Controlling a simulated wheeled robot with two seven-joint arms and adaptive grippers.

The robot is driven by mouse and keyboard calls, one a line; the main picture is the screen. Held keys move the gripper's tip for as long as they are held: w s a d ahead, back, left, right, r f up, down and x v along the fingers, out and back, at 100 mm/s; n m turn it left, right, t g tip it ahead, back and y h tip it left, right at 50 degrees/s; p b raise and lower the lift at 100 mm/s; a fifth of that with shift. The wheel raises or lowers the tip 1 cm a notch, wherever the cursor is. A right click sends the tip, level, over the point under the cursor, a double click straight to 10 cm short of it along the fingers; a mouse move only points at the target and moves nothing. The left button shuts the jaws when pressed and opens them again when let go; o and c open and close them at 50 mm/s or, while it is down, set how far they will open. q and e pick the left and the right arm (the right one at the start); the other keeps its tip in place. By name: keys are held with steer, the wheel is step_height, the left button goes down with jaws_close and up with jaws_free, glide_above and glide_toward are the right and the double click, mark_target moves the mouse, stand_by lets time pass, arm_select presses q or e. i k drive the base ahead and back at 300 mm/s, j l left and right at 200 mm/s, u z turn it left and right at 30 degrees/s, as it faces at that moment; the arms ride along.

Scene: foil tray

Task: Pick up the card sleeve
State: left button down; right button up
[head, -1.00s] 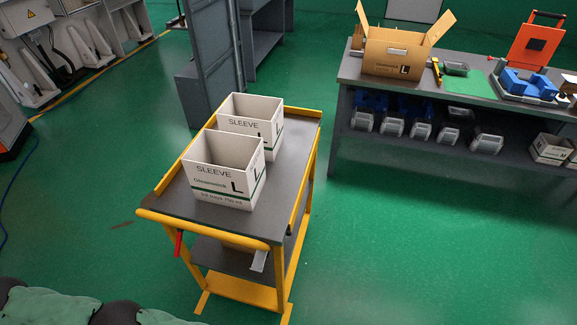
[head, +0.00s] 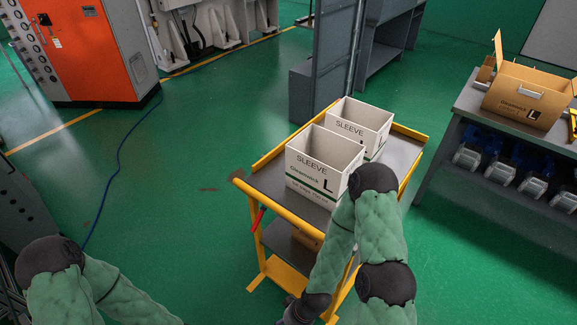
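Two open-topped white card sleeves stand upright on the top shelf of a yellow-framed trolley (head: 401,157). The near sleeve (head: 318,172) is marked SLEEVE and L, with a green stripe. The far sleeve (head: 362,118) stands just behind it. My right arm is bent in front of the trolley, and its elbow covers the right edge of the near sleeve. The forearm runs down to a dark wrist at the bottom edge, and no fingertips show. My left arm is at the lower left, away from the sleeves, with its gripper outside the picture.
A grey workbench (head: 470,98) at the right holds an open brown carton (head: 527,95), with blue and clear bins below. A grey cabinet (head: 330,60) stands behind the trolley. A blue cable (head: 118,165) lies on the green floor, which is otherwise open left of the trolley.

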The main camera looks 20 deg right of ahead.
mark_target(323, 167)
steer(key=z, duration=0.95)
